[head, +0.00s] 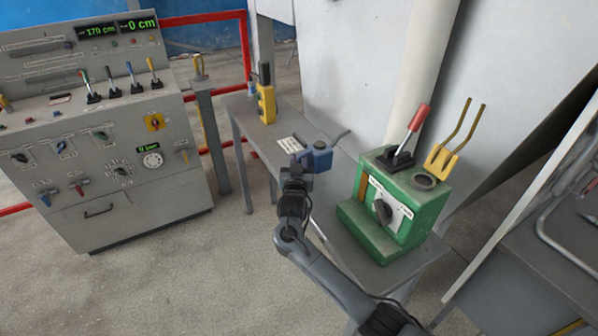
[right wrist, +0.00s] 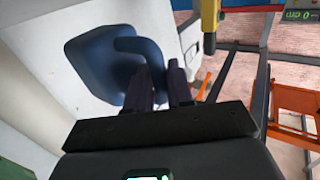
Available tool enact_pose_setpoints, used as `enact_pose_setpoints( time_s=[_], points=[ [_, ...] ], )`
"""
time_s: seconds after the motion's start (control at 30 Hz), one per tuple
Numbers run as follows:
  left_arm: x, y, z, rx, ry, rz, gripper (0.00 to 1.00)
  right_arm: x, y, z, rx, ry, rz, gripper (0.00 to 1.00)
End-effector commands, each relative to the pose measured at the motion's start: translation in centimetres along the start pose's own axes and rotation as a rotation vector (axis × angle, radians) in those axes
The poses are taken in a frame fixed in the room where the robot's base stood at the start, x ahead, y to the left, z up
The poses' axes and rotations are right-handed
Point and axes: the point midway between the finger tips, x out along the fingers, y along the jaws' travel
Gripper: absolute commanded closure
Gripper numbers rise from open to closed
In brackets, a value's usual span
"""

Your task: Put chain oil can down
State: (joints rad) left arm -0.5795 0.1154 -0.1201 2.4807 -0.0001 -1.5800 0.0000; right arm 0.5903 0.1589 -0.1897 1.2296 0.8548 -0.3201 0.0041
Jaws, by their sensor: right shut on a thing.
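The chain oil can is a blue can (head: 318,157) with a thin spout pointing right, over the grey table in the head view. My right gripper (head: 300,165) is at the can's left side and shut on it. In the right wrist view the blue can (right wrist: 92,68) and its curved handle lie just beyond my right gripper (right wrist: 163,85), with the handle at the fingers. I cannot tell whether the can touches the tabletop. My left gripper is in neither view.
The grey table (head: 262,140) holds a white label, a yellow tool (head: 266,103) at its far end and a green machine (head: 394,205) with a red lever at its near end. A grey control console (head: 100,140) stands left. A pale wall rises behind the table.

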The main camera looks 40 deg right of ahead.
Motion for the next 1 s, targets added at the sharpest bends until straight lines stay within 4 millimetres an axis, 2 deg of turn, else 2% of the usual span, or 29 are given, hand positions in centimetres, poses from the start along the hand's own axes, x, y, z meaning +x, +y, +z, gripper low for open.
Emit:
enact_pose_setpoints(
  time_s=[0.2,0.67,0.7,0.8,0.87,1.0],
  points=[
    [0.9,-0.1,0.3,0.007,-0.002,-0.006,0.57,0.0,0.0,2.6,-0.002,0.004,0.000,1.00],
    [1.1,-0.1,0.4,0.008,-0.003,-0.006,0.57,0.0,0.1,3.2,0.000,0.004,0.000,1.00],
    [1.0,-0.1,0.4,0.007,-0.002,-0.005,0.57,0.0,0.1,3.3,-0.001,0.000,0.000,0.74],
    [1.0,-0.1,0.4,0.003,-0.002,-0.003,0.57,0.0,0.1,3.3,-0.001,0.000,0.000,0.59],
    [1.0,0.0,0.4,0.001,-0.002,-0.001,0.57,0.0,0.1,3.3,-0.001,0.000,0.000,0.53],
    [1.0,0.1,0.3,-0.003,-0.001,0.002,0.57,0.0,0.1,3.3,-0.001,0.000,0.000,0.53]
  ],
)
